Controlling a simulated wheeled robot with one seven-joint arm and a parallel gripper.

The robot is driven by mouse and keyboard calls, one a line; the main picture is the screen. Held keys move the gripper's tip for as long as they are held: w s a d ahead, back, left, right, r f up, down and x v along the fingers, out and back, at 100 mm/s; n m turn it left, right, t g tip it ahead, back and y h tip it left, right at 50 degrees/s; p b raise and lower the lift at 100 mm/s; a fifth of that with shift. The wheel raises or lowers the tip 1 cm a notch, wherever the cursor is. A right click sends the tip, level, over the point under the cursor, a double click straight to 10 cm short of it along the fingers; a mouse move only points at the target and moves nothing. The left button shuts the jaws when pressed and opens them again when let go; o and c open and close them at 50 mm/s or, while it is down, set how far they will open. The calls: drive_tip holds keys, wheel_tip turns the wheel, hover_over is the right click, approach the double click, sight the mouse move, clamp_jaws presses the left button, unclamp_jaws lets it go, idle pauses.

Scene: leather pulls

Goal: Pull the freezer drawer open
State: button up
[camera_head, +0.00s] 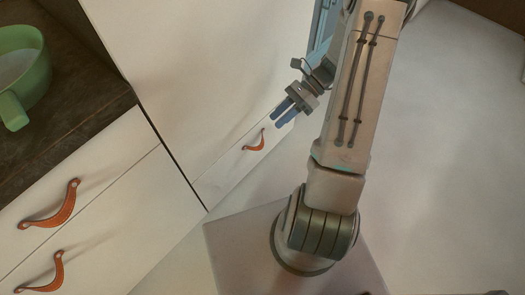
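The freezer drawer (222,178) is the low white front at the bottom of a tall white fridge, and it looks closed. An orange leather pull (255,142) is fixed to its front. My gripper (276,119) is up and to the right of that pull in the picture, apart from it as far as I can tell. Its two blue fingers are spread with a gap between them, and nothing shows in the gap. The right end of the drawer front is hidden behind my gripper and arm.
White cabinet drawers (108,188) with two similar orange pulls (57,208) stand at the left. A green cup (22,75) sits on the dark countertop (85,75) above them. The pale floor (450,150) at the right is clear.

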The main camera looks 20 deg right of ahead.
drive_tip(key=d+f+m+t+y+b, duration=0.2)
drive_tip(key=d+f+m+t+b, duration=0.2)
drive_tip(key=f+m+t, duration=0.65)
drive_tip(key=d+f+m+t+y+b, duration=0.4)
drive_tip(key=f+m, duration=0.7)
drive_tip(key=f, duration=0.9)
drive_tip(key=w+a+r+h+b, duration=0.1)
drive_tip(key=w+a+r+b, duration=0.1)
drive_tip(key=w+a, duration=0.5)
drive_tip(key=a, duration=0.4)
drive_tip(key=shift+a+r+b, duration=0.15)
drive_tip(key=shift+b, duration=0.25)
clamp_jaws()
